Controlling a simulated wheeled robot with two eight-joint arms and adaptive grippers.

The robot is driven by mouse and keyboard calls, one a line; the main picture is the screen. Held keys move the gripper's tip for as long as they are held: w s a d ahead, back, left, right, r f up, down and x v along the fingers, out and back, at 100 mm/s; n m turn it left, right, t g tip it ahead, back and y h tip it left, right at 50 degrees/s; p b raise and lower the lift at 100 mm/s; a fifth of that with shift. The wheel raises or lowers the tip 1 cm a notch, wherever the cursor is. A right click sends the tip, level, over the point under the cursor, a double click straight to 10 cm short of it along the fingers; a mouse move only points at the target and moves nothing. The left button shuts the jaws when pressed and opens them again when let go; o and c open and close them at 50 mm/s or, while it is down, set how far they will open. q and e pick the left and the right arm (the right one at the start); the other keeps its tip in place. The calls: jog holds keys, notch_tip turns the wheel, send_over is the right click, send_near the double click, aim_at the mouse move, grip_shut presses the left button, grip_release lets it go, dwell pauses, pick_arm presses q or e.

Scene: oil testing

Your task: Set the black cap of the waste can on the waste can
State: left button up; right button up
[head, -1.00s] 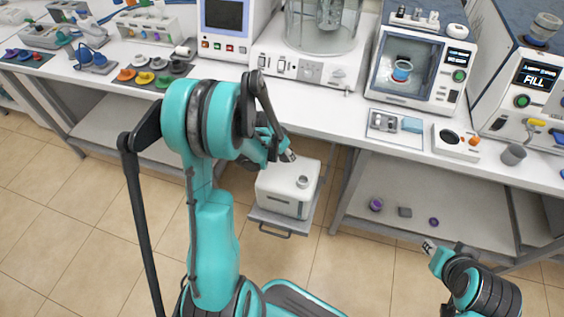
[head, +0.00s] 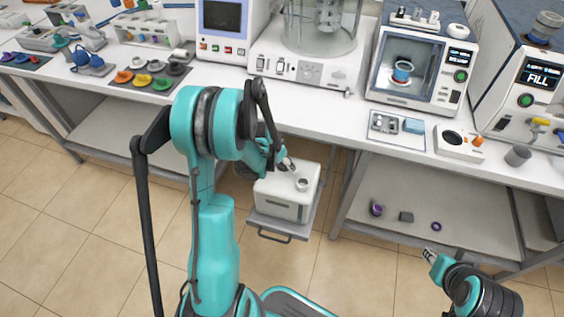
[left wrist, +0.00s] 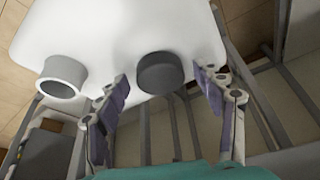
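The white waste can (head: 283,205) stands on a low grey platform under the table, its round neck (head: 302,184) uncapped. In the left wrist view the open grey neck (left wrist: 62,78) is at the left of the white can (left wrist: 120,30). The round black cap (left wrist: 160,72) shows against the can's top near its edge, right of the neck; I cannot tell whether it rests there. My left gripper (left wrist: 164,90) is open around the cap, with visible gaps on both sides. In the head view this gripper (head: 288,164) is over the can. My right gripper (head: 430,256) is at lower right, away from the can.
The table (head: 340,125) above the can carries instruments and a glass vessel (head: 318,28). The low shelf (head: 460,225) at right holds small purple and grey parts. Tiled floor (head: 350,275) is clear in front of the platform (head: 255,219).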

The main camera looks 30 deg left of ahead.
pick_arm(q)
jog(key=shift+r, duration=0.1)
jog(key=shift+r+p, duration=0.2)
jog(key=shift+p, duration=0.1)
jog(key=d+p+v, duration=0.1)
jog(key=p+v, duration=0.4)
jog(key=v, duration=0.7)
jog(key=s+d+r+n+t, duration=0.1)
jog(key=s+d+r+t, duration=0.1)
jog(key=s+d+r, duration=1.1)
jog(key=shift+s+d+r+n+t+y, duration=0.3)
jog(key=shift+s+d+r+n+y, duration=0.15)
jog(key=shift+d, duration=0.85)
jog(key=shift+f, duration=0.15)
